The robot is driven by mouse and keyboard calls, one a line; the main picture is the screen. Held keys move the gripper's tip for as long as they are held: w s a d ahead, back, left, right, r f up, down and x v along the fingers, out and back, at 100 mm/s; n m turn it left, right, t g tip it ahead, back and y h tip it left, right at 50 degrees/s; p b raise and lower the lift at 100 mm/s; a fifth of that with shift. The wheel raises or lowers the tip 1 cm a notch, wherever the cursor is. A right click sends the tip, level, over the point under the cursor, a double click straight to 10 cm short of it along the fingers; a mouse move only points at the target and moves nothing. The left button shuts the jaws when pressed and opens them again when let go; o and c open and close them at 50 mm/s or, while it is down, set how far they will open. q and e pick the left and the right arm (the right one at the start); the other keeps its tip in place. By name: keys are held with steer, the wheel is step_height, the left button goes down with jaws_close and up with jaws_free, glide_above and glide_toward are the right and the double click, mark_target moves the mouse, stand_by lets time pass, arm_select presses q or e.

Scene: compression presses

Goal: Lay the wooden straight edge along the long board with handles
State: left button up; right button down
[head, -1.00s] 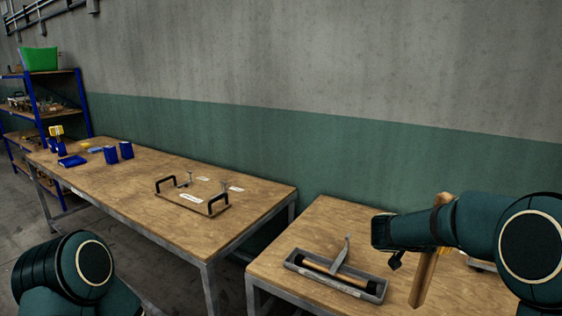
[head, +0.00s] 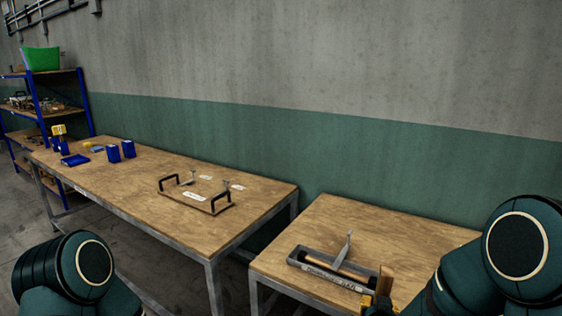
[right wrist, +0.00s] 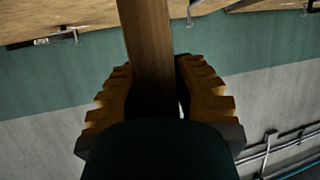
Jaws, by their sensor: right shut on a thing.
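The wooden straight edge (right wrist: 148,50) is a plain brown bar, seen between the two fingers of my right gripper (right wrist: 158,85) in the right wrist view. The gripper is shut on it. In the head view a short upper part of the straight edge (head: 386,281) shows above the right gripper (head: 374,301), low at the front of the near table. Its lower part is out of the picture. The long board with two black handles (head: 212,205) lies on the left table, well left of and beyond the right gripper. My left gripper is out of view.
A grey tray with a wooden roller and a lever (head: 335,270) sits on the right table (head: 400,232), close left of the right gripper. The left table (head: 130,190) also holds blue blocks (head: 121,150). A gap separates the tables. A shelf (head: 50,105) stands far left.

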steer(key=s+a+f+n+y, duration=0.2)
steer(key=a+f+n+y, duration=0.1)
steer(key=a+f+y, duration=0.1)
steer(key=shift+s+a+f+n+t, duration=0.15)
steer(key=shift+a+f+n+t, duration=0.25)
steer(key=shift+a, duration=0.35)
steer(key=shift+f, duration=0.15)
steer(key=shift+d, duration=0.1)
